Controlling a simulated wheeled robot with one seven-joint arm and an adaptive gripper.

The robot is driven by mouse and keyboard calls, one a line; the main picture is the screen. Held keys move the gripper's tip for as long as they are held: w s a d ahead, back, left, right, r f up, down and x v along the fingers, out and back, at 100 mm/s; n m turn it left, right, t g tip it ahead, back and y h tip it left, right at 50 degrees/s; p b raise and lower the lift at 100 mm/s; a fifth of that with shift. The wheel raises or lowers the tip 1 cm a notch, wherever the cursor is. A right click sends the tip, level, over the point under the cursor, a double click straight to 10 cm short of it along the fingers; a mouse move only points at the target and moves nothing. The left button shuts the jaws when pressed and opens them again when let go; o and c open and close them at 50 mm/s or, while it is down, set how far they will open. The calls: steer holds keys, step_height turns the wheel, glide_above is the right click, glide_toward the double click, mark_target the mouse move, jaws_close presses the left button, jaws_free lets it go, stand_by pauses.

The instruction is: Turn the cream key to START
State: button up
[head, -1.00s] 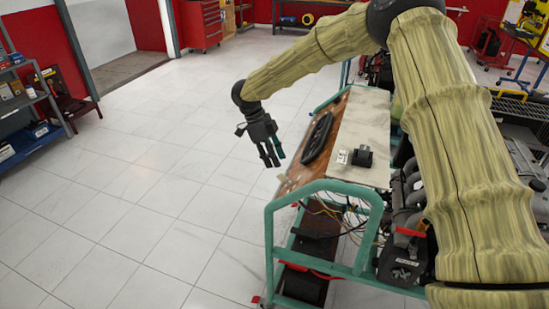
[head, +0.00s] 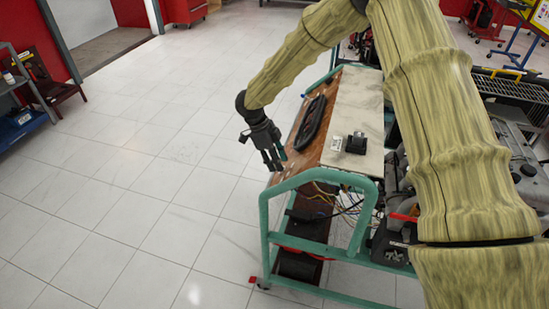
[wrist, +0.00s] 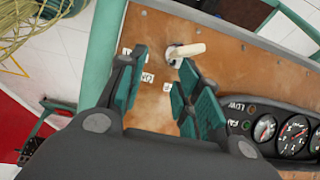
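The cream key (wrist: 186,50) sits in a round lock on the brown wooden panel (wrist: 235,55), in the upper middle of the wrist view. Its bow points to the right and slightly up. My gripper (wrist: 155,75) is open, with green-padded fingers spread apart. The key lies beyond the fingertips, closer to the right finger; I cannot tell whether that finger touches it. Small white labels (wrist: 148,77) lie on the panel between the fingers, too small to read surely. In the head view my gripper (head: 273,158) hangs beside the panel's near left edge, and the key cannot be made out.
A black gauge cluster (wrist: 285,132) is to the right of the fingers; it also shows in the head view (head: 310,122). A green tube frame (head: 268,225) surrounds the trainer, with loose wires below. Open tiled floor (head: 150,190) lies left.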

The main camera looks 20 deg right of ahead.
steer(key=shift+s+d+f, duration=0.15)
steer(key=shift+s, duration=0.05)
steer(key=shift+g, duration=0.3)
steer(key=w+f, duration=0.3)
steer(key=w, duration=0.1)
steer(key=shift+w+f, duration=0.15)
steer(key=shift+f, duration=0.2)
steer(key=shift+w+r, duration=0.1)
steer(key=shift+c, duration=1)
steer(key=shift+r, duration=0.1)
steer(key=c, duration=0.3)
steer(key=shift+s+r, duration=0.2)
steer(key=shift+s, duration=0.2)
jaws_close()
steer(key=shift+s+d+r, duration=0.2)
steer(key=shift+s+r, duration=0.2)
steer(key=shift+s, duration=0.25)
steer(key=shift+w+a+f, duration=0.2)
steer(key=shift+w+f, duration=0.05)
steer(key=shift+f, duration=0.1)
